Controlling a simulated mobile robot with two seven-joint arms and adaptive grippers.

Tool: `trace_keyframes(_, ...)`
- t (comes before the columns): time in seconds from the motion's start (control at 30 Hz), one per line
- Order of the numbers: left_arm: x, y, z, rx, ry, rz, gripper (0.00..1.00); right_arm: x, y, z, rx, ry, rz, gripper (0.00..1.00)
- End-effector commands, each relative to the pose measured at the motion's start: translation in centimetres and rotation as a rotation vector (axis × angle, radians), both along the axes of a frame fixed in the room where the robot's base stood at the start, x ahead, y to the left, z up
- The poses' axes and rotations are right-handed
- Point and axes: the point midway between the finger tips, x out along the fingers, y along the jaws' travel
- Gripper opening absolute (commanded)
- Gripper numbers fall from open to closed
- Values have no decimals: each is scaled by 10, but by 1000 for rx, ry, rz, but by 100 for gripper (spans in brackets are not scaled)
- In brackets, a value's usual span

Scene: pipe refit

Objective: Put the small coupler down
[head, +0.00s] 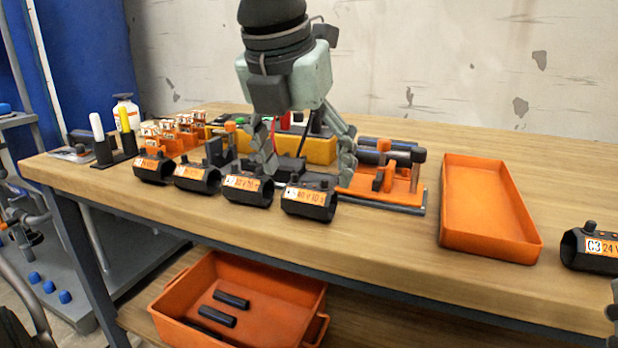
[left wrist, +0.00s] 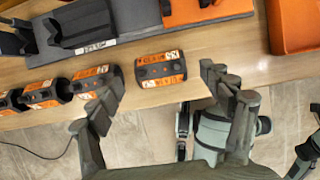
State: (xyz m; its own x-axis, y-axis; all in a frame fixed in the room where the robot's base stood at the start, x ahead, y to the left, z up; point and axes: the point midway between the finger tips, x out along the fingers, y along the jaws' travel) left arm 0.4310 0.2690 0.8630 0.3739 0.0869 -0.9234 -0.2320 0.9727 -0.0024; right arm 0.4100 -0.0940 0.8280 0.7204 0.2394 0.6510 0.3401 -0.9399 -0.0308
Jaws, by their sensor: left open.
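Several black couplers with orange-and-white labels stand in a row along the front of the bench. The rightmost coupler of the row (head: 309,199) is nearest my left gripper. It also shows in the left wrist view (left wrist: 160,70), resting on the wood between the directions of the two fingers and apart from them. Another coupler (head: 592,248), marked C3 24 V, lies at the far right. I cannot tell by size which is the small one. My left gripper (head: 303,160) is open and empty, pointing down behind the row. A sliver of my right gripper (head: 613,318) shows at the right edge.
An orange clamp fixture (head: 392,180) stands right of my left gripper, then an empty orange tray (head: 482,240). Orange racks (head: 180,133) and a pen holder (head: 104,152) stand at the left. An orange bin (head: 262,315) sits below. Bare wood lies in front of the row.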

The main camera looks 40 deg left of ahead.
Motion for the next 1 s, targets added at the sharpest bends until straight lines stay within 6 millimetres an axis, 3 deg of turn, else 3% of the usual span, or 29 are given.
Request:
trace_keyframes(0.03,-4,-1,15,2,-6,1,80,2,2,-1,-9,27,3,40)
trace_keyframes(0.2,-18,-4,48,1,-4,1,80,9,7,-12,-38,112,10,40)
trace_keyframes(0.4,-28,-6,71,1,-1,0,80,14,10,-21,-58,173,15,40)
trace_keyframes(1.0,-31,-7,75,2,1,1,80,15,11,-23,-64,189,16,40)
